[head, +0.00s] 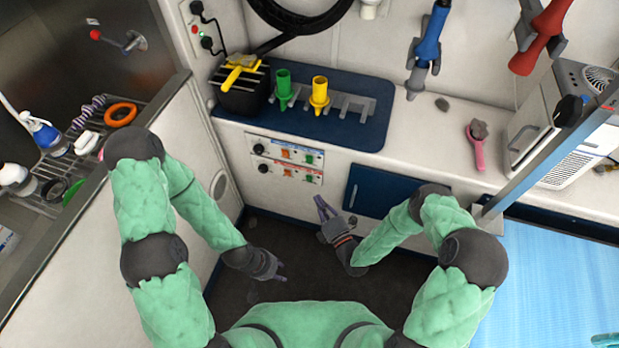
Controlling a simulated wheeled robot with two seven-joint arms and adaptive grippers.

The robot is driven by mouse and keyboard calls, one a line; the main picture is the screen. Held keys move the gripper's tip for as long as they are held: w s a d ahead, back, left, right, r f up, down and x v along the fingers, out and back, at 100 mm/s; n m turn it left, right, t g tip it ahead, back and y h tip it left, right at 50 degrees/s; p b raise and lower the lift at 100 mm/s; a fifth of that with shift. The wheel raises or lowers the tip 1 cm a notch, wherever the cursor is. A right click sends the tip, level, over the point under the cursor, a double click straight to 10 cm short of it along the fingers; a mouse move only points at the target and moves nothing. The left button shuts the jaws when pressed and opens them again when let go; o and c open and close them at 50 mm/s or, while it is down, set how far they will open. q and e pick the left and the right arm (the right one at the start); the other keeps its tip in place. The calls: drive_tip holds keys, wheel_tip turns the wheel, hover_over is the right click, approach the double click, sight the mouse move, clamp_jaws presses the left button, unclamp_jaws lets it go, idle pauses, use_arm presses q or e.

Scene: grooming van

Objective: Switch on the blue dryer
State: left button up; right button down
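The blue dryer (428,45) hangs nozzle down in a grey holder on the back wall. A switch panel (284,158) sits on the cabinet front below the counter. Its upper row has a blue label (287,152) and its lower row a red one (287,173); each has a black knob, an orange switch and a green switch. My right gripper (323,206) is below and right of the panel, apart from it, with its fingers seemingly parted and empty. My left gripper (279,270) is lower, over the dark floor; its finger opening is too small to tell.
A red dryer (545,35) hangs further right. Green (283,88) and yellow (319,94) nozzles stand on a blue mat (372,134). A blue door (375,190) is right of the panel. A grey post (550,160) and blue table (560,280) bound the right side.

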drive_tip(key=shift+s, duration=0.15)
drive_tip(key=b, duration=0.4)
approach(309, 160)
drive_tip(key=shift+w+a, duration=2.3)
drive_tip(key=shift+w, duration=0.4)
drive_tip(key=shift+r, duration=0.25)
